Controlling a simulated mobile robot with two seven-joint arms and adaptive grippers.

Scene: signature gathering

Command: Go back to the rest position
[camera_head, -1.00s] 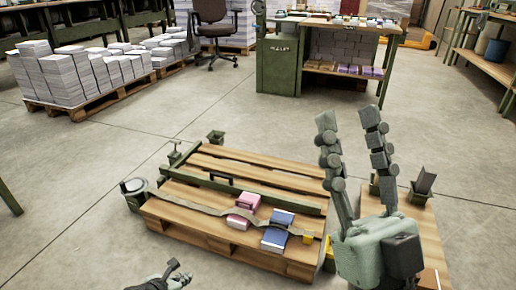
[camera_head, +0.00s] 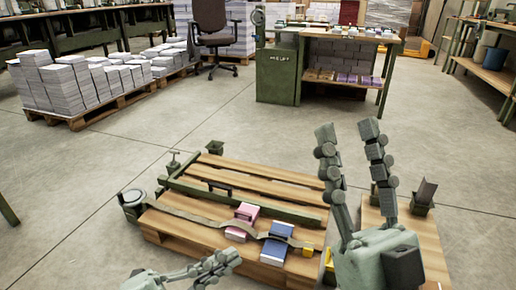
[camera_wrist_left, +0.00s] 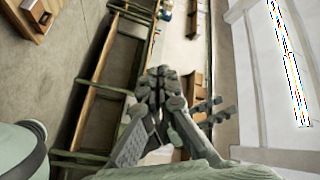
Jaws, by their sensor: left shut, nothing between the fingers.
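My left gripper (camera_head: 222,262) shows at the bottom edge of the head view, in front of the low wooden pallet. In the left wrist view its fingers (camera_wrist_left: 158,78) come together at the tips with nothing between them. My right gripper (camera_head: 347,132) points up at the right of the head view. Its two long fingers stand apart with only floor seen between them, so it is open and empty. The right gripper hides part of the pallet's right side.
The pallet (camera_head: 185,227) carries a pink book block (camera_head: 243,221) and a blue one (camera_head: 277,244), with a strap across them. A small wooden stand (camera_head: 432,250) is beside my right gripper. Paper stacks (camera_head: 85,85) and a workbench (camera_head: 276,72) stand farther back. Open floor (camera_head: 75,170) lies left.

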